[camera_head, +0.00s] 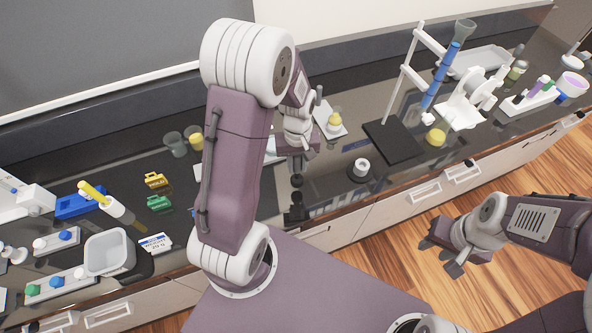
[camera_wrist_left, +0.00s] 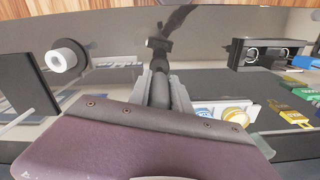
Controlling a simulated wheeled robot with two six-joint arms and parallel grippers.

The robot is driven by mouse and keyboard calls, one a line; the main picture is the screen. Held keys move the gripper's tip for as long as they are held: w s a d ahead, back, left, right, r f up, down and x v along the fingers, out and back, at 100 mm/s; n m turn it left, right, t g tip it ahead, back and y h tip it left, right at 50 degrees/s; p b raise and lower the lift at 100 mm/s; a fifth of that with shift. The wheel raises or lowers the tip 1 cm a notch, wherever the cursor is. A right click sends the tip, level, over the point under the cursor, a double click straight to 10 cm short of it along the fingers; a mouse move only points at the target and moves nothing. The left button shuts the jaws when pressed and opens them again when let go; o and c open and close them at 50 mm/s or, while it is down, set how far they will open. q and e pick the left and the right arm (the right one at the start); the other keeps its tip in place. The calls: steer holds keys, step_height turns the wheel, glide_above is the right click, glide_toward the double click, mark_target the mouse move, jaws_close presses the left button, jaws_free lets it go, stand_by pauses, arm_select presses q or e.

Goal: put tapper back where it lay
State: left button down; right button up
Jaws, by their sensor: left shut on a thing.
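My left gripper (camera_head: 296,158) is shut on the tapper (camera_head: 297,181), a dark rod with a knobbed end. In the head view it points down above the dark glossy bench near its front edge. The left wrist view shows the tapper (camera_wrist_left: 160,62) between the two grey fingers (camera_wrist_left: 165,92). Its upper part is hidden by the gripper. I cannot tell whether its tip touches the bench; a dark shape below looks like its reflection. My right gripper (camera_head: 441,256) is open and empty, over the floor off the bench front.
A black rack with two rings (camera_wrist_left: 262,54) stands right of the tapper in the left wrist view. A white roll (camera_head: 361,167) on a dark base and a stand's black plate (camera_head: 394,141) lie to the right in the head view. Yellow (camera_head: 155,180) and green (camera_head: 159,203) blocks lie left.

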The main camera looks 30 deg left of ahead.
mark_target(296, 173)
arm_select(q)
steer(key=shift+a+f, duration=0.15)
steer(key=shift+a, duration=0.05)
step_height(296, 173, down, 4)
steer(key=shift+s+d+r+p, duration=0.1)
steer(key=shift+d+r+p, duration=0.05)
steer(key=shift+p, duration=0.2)
steer(key=shift+f, duration=0.3)
steer(key=c, duration=1.2)
jaws_free()
steer(key=shift+r, duration=0.1)
